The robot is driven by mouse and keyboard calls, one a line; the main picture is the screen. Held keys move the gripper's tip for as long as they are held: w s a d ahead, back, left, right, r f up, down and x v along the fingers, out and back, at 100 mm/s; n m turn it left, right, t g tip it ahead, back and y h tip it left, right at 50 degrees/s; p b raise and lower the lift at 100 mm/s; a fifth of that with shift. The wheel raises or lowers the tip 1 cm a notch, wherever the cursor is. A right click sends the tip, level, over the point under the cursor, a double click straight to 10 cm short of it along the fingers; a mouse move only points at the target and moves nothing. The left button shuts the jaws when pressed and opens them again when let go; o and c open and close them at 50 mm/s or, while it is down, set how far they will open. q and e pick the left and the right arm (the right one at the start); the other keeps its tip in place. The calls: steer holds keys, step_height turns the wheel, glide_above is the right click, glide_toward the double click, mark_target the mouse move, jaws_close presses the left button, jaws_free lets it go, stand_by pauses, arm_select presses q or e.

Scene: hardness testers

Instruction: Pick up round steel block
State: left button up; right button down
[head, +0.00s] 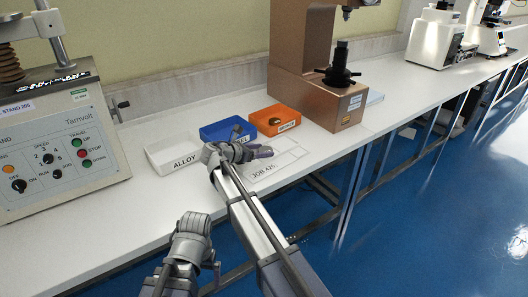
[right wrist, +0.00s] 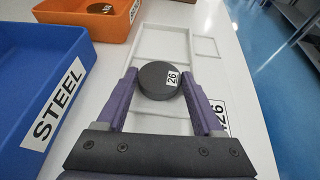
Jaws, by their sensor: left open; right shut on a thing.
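The round steel block (right wrist: 162,80) is a dark grey disc with a white label reading 26. In the right wrist view it sits between the two purple fingers of my right gripper (right wrist: 160,86), which is shut on it. It is over the white job tray (right wrist: 135,108); I cannot tell whether it touches the tray. In the head view my right gripper (head: 262,152) is at the job tray (head: 294,153), and the block is hidden there. My left gripper (head: 194,222) is open, in front of the bench's edge.
A blue STEEL bin (right wrist: 30,95), also in the head view (head: 212,132), holds something dark. An orange bin (head: 292,112) holds a round piece. A white ALLOY bin (head: 172,160) is left. A brown tester (head: 320,85) stands behind; a Tamvolt machine (head: 65,150) stands left.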

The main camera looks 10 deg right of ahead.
arm_select(q)
steer(key=shift+r, duration=0.1)
step_height(320, 180, up, 10)
steer(key=p, duration=1)
arm_select(e)
step_height(320, 180, up, 10)
arm_select(q)
steer(key=shift+c, duration=0.3)
